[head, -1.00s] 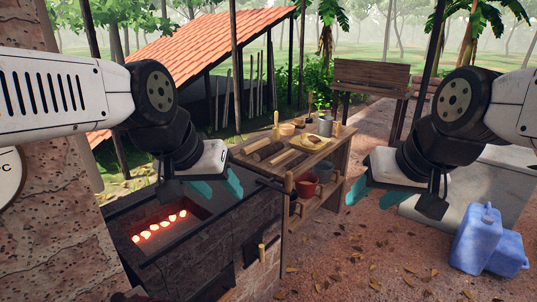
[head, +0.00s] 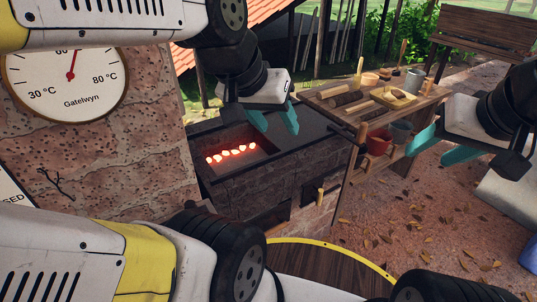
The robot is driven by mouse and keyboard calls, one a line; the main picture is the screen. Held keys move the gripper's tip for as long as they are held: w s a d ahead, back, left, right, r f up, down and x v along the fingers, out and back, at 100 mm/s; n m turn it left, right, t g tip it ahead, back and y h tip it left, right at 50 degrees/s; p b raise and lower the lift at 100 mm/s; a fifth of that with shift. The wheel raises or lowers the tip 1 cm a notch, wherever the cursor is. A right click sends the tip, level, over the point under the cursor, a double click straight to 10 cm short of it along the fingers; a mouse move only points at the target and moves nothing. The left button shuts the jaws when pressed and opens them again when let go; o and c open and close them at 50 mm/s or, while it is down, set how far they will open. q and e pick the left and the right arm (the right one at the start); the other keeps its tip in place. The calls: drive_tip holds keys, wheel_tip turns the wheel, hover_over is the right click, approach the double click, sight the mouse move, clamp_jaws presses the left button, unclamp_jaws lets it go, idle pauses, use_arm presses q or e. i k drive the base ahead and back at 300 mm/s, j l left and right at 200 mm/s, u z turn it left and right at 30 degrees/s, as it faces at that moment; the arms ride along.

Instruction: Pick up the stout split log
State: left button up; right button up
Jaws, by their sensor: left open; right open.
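Several short wood pieces lie side by side on the left part of the wooden work table (head: 436,91). A dark-barked log (head: 346,99) lies among them, with a paler piece (head: 327,92) behind it and another (head: 354,107) in front. They are small in the view, so I cannot tell which is the stout split log. My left gripper (head: 275,119) is open and empty above the brick stove, left of the table. My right gripper (head: 440,148) is open and empty to the right of the table. Neither touches the wood.
The brick stove (head: 290,165) has glowing embers (head: 231,152) in its open firebox. A board with yellowish pieces (head: 400,96) and a metal pot (head: 414,80) share the tabletop. A red pot (head: 377,141) is on the lower shelf. A gauge (head: 68,75) hangs on the wall at left.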

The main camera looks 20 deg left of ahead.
sight(332, 92)
drive_tip(key=u, duration=0.8)
drive_tip(key=z, duration=0.65)
drive_tip(key=l+z, duration=0.25)
drive_tip(key=i+l+z, duration=0.35)
drive_tip(key=i+l, duration=0.2)
drive_tip(key=l, duration=0.15)
drive_tip(key=i+l+z, duration=0.35)
drive_tip(key=i+l, duration=0.2)
drive_tip(key=i+u, duration=0.3)
drive_tip(key=i, duration=0.15)
drive_tip(key=i+l+u, duration=0.3)
drive_tip(key=i, duration=0.15)
drive_tip(key=i+u, duration=0.2)
drive_tip(key=u, duration=0.25)
drive_tip(key=i+u, duration=0.2)
drive_tip(key=u, duration=0.2)
drive_tip(key=i+l+u, duration=0.1)
drive_tip(key=u, duration=0.35)
drive_tip(key=i+l+u, duration=0.2)
drive_tip(key=u, duration=0.25)
drive_tip(key=i+l+u, duration=0.15)
drive_tip(key=u, duration=0.2)
drive_tip(key=i+l+u, duration=0.4)
drive_tip(key=u, duration=0.25)
